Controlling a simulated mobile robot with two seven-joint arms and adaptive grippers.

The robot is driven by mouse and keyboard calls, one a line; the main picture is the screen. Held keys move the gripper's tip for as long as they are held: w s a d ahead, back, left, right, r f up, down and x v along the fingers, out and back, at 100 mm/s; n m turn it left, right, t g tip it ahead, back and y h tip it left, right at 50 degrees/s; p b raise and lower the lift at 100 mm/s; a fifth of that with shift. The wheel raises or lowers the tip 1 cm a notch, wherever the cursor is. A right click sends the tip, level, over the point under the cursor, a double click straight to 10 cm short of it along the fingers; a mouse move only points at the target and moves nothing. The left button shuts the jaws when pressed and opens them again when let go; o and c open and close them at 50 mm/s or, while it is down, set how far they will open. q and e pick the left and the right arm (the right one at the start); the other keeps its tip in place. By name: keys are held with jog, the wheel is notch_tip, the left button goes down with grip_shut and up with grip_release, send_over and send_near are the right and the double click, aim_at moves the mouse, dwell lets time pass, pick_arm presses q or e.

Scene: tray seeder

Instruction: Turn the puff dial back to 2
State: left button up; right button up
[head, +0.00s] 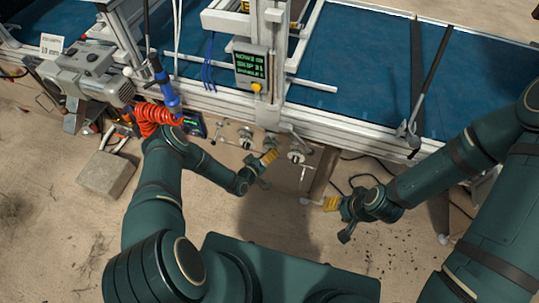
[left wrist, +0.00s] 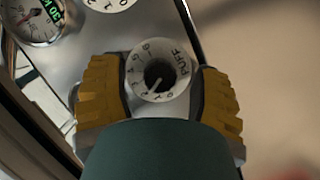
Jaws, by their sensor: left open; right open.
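The puff dial (left wrist: 160,72) is a round white face with PUFF and numbers printed on it and a dark knob in its middle. In the left wrist view a pale pointer mark on the knob aims to the lower left; the number at it is too small to read surely. My left gripper (left wrist: 160,92) is open, with one yellow pad on each side of the dial and apparently apart from it. In the head view the left gripper (head: 267,160) is at the machine's front edge, and I cannot make out the dial there. My right gripper (head: 331,203) is open and empty, lower right.
In the left wrist view a gauge (left wrist: 32,20) and another white dial (left wrist: 108,3) sit on the same metal panel. In the head view a green-lettered display (head: 250,66) stands above the blue belt (head: 360,60). A red coiled hose (head: 155,115) hangs near my left arm.

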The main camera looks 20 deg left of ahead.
pick_arm(q)
jog(key=v, duration=1.1)
jog(key=shift+s, duration=0.15)
jog(key=shift+r, duration=0.1)
jog(key=d+r+m+g, duration=0.3)
jog(key=d+r+g, duration=0.3)
jog(key=r, duration=0.1)
jog(key=s+d+r+m+g+y, duration=0.1)
jog(key=s+d+r+m+g, duration=0.1)
jog(key=s+d+r+g, duration=0.3)
jog(key=s+r+g, duration=0.1)
jog(key=s+r, duration=0.3)
jog(key=s, duration=0.3)
jog(key=shift+s+r+m+g+y, duration=0.2)
jog(key=shift+m+g+y, duration=0.2)
dwell(0.4)
